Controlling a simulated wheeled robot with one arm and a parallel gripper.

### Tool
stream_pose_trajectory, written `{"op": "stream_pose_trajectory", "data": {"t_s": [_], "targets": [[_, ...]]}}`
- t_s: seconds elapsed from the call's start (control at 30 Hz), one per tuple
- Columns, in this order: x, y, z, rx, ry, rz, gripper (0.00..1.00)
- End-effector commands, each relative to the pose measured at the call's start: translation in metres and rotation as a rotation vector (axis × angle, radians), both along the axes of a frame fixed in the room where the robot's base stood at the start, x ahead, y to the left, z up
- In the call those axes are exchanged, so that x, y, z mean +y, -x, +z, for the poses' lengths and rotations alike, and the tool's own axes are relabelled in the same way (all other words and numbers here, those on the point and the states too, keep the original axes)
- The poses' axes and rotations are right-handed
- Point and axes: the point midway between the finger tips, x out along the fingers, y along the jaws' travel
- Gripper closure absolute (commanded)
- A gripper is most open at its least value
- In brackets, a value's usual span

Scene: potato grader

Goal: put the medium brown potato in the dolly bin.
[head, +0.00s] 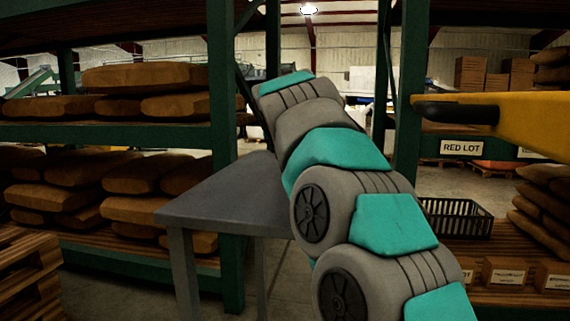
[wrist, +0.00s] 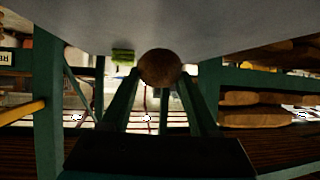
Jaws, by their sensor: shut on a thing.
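A round brown potato (wrist: 160,66) sits between the fingertips of my gripper (wrist: 160,82) in the wrist view. My gripper is shut on it. The wrist view looks turned over, with a grey tabletop (wrist: 220,25) across its top, close to the potato; I cannot tell whether they touch. In the head view my arm hides the gripper and the potato. The grey table (head: 225,200) stands just left of my arm there. I cannot make out the dolly bin in either view.
A small green object (wrist: 122,56) shows near the table edge. Green racks (head: 225,120) with brown sacks (head: 145,77) stand on the left. A black crate (head: 455,218) sits on the right shelf, below a yellow bar (head: 530,112). A wooden pallet stack (head: 30,275) is lower left.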

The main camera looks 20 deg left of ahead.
Motion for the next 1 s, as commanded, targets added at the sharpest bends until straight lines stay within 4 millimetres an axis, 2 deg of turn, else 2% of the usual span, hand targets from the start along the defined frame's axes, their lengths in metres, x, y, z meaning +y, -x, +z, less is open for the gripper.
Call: {"op": "stream_pose_trajectory", "data": {"t_s": [0.17,0.33,0.8,0.83,1.0], "targets": [[0.001,0.001,-0.012,-0.002,-0.001,0.004,0.98],[0.001,0.001,-0.032,0.001,0.003,0.002,0.98],[0.000,0.000,-0.040,-0.002,0.000,0.001,0.98],[0.001,0.000,-0.039,-0.002,-0.001,0.002,0.36],[0.001,0.000,-0.038,-0.002,-0.001,0.002,0.16]]}}
